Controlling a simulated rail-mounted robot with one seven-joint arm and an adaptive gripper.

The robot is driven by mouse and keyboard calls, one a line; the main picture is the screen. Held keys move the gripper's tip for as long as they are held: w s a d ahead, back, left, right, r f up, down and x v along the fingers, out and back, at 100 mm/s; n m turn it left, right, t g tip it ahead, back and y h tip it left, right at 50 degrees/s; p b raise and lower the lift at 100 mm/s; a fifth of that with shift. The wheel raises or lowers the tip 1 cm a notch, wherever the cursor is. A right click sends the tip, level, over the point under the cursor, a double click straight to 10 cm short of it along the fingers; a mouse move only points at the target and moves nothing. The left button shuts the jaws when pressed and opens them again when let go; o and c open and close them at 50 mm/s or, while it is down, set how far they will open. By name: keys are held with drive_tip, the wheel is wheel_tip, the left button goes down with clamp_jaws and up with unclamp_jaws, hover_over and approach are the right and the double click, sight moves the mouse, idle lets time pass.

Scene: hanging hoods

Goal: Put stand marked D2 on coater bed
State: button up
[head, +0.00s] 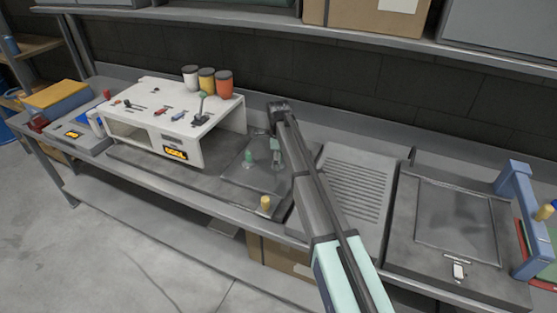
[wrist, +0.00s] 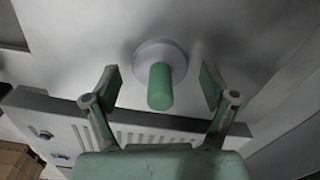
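In the wrist view an upright green peg on a round pale base (wrist: 160,87) stands between my fingers, with gaps on both sides. My gripper (head: 275,150) is open at this plate; its fingertips also show in the wrist view (wrist: 160,90). No D2 mark is readable. A flat dark bed (head: 455,215) with a blue bridge-like frame (head: 520,215) at the right looks like the coater bed.
A yellow-knobbed piece (head: 264,205) is near the bench's front edge. A white unit (head: 170,115) carries several small items and three jars (head: 207,79). A slotted grey panel (head: 352,185) lies between my arm and the dark bed. A shelf with boxes (head: 370,15) overhangs behind.

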drive_tip(key=shift+r, duration=0.1)
wheel_tip(320, 180, up, 12)
drive_tip(key=shift+r+b, duration=0.1)
drive_tip(key=shift+b, duration=1.1)
